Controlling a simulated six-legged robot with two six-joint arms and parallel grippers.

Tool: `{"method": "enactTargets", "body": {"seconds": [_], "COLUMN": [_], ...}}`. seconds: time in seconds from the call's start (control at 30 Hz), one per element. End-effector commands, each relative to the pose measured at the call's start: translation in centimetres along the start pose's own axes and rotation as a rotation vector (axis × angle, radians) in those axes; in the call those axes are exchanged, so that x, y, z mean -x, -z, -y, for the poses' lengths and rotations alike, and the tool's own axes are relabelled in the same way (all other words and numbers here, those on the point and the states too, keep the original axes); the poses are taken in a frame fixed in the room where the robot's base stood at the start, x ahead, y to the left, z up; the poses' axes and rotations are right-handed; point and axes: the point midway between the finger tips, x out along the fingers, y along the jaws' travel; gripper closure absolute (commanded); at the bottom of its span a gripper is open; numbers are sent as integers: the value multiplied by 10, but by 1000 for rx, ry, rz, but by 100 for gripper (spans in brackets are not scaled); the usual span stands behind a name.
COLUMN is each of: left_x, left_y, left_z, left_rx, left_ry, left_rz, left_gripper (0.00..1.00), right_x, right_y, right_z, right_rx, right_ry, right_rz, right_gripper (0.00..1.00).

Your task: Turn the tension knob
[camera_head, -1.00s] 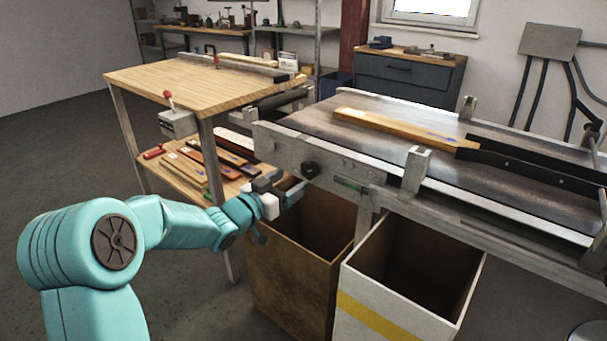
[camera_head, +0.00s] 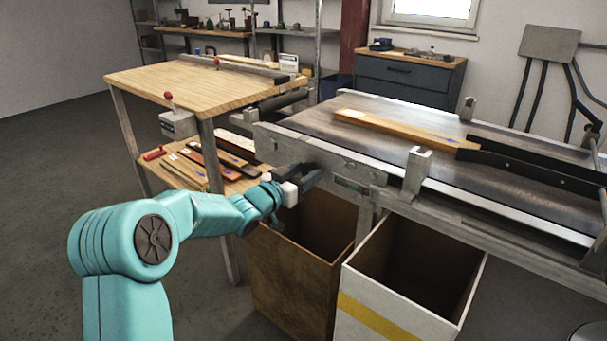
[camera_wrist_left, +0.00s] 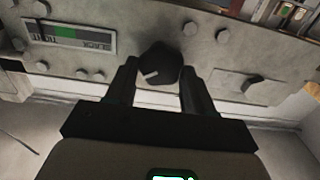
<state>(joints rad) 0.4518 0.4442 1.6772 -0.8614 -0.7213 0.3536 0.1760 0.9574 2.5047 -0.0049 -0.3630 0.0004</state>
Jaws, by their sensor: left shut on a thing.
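The black tension knob (camera_wrist_left: 159,66) sits on the grey metal side plate of the conveyor. In the left wrist view it is between the two dark fingers of my left gripper (camera_wrist_left: 158,84), and a pale mark shows on its face. In the head view my left gripper (camera_head: 306,178) is at the conveyor's side plate and hides the knob. The gripper is shut on the knob. A scale with a green band (camera_wrist_left: 70,34) is on the plate to the left of the knob in the wrist view. My right gripper is out of view.
A brown bin (camera_head: 262,272) and a white bin with a yellow stripe (camera_head: 352,290) stand below the conveyor (camera_head: 300,122). A wooden piece (camera_head: 395,128) lies on the belt. A wooden workbench (camera_head: 190,80) stands at the left, with several strips on its lower shelf.

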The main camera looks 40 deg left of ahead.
Motion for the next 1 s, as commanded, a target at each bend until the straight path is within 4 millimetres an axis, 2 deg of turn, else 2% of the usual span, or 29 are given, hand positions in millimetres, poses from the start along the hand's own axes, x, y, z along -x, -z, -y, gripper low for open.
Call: {"method": "enactTargets", "body": {"seconds": [0.27,0.7,1.0], "left_x": [0,0,0], "left_y": [-3,-5,-4], "left_z": [-1,-2,-4], "left_rx": [-76,-407,-597], "left_ry": [-1,-1,-1], "left_rz": [0,-1,0], "left_gripper": [78,78,78], "right_x": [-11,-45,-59], "right_y": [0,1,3], "right_z": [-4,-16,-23], "right_rx": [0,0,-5], "right_ry": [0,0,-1], "right_rz": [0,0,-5], "right_gripper": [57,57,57]}}
